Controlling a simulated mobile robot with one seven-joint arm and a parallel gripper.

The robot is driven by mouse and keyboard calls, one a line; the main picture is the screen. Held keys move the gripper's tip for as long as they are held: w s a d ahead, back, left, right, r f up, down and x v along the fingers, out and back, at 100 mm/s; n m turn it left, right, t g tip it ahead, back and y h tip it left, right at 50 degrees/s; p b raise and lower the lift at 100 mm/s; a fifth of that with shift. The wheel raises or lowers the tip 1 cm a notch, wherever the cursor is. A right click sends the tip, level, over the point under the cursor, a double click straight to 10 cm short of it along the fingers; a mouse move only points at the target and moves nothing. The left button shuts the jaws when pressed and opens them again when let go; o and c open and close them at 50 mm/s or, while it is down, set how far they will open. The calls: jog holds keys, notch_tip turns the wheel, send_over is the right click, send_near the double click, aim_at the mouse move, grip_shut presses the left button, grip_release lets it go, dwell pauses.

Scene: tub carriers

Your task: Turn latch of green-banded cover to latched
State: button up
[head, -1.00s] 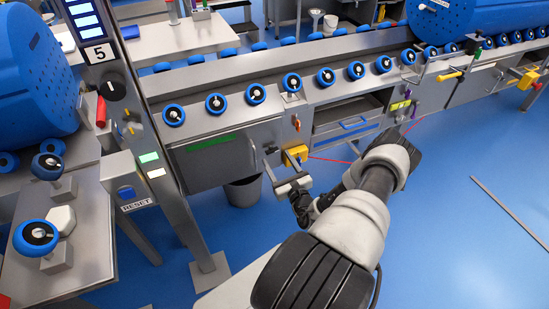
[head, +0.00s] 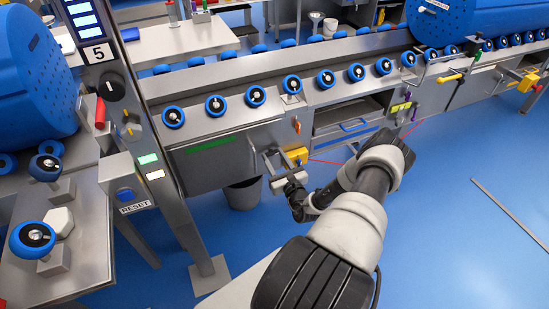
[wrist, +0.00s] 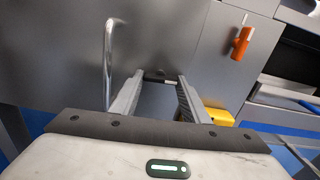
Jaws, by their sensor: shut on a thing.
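The green-banded cover (head: 195,166) is a grey panel on the front of the machine, with a green strip along its top. It also fills much of the wrist view (wrist: 60,40). My gripper (wrist: 160,80) is in front of its right part. The latch (wrist: 159,76), a small dark bar with a light end, lies crosswise between my fingertips, and they are shut on it. My gripper (head: 283,172) and wrist hide the latch in the head view. The latch's exact angle is hard to tell.
A metal bar handle (wrist: 108,60) stands just left of my fingers. An orange lever (wrist: 241,43) and a yellow block (wrist: 220,116) are to the right. A bin (head: 243,193) stands below the cover. Blue floor (head: 450,240) is open at the right.

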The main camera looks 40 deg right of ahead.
jog(key=shift+m, duration=0.5)
jog(key=o, duration=1.1)
jog(key=shift+c, duration=0.2)
jog(key=p+v, duration=0.3)
jog(key=v, duration=1.4)
jog(key=shift+s, duration=0.25)
